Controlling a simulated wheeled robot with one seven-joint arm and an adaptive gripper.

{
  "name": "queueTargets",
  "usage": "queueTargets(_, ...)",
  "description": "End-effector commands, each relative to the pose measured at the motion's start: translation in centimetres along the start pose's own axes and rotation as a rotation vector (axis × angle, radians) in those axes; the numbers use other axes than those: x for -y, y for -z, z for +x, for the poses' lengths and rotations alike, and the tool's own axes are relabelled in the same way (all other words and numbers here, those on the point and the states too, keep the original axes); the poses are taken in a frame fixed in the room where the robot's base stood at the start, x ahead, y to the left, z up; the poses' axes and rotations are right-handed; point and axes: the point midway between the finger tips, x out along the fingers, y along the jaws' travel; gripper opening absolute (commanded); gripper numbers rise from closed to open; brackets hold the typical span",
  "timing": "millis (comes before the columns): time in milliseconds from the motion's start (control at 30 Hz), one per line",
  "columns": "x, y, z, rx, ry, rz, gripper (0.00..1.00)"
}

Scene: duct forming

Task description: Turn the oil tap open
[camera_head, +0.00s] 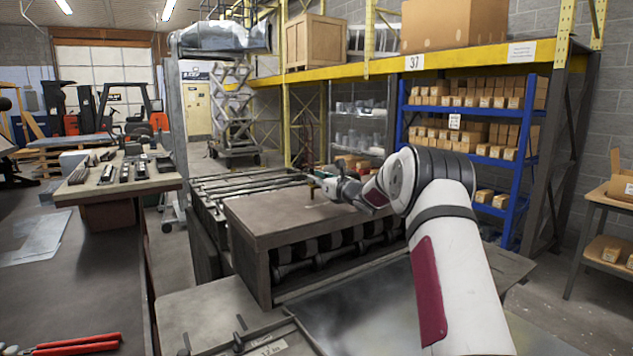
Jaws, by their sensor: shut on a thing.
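The oil tap (311,191) looks like a small brass-coloured upright piece on top of the brown machine housing (262,212). It is tiny in the head view, and its handle is mostly hidden by my gripper. My gripper (318,183) reaches in from the right, low over the housing top, with its fingertips at the tap. It is shut on the tap. The angle of the tap handle cannot be made out.
Rollers show under the housing, and a slatted bed (245,183) lies behind it. A workbench (70,260) with red-handled pliers (78,343) stands at left. A metal sheet (365,305) lies in front. A blue shelf (513,190) with boxes stands behind my arm.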

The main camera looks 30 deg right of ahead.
Motion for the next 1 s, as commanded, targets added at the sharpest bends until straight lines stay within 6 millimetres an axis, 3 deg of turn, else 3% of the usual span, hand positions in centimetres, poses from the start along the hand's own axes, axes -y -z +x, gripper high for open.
queueTargets(600,-0.07,-0.08,0.65,0.012,-0.33,0.003,0.0)
queueTargets(1000,-0.21,-0.2,0.37,0.002,-0.371,0.006,0.0)
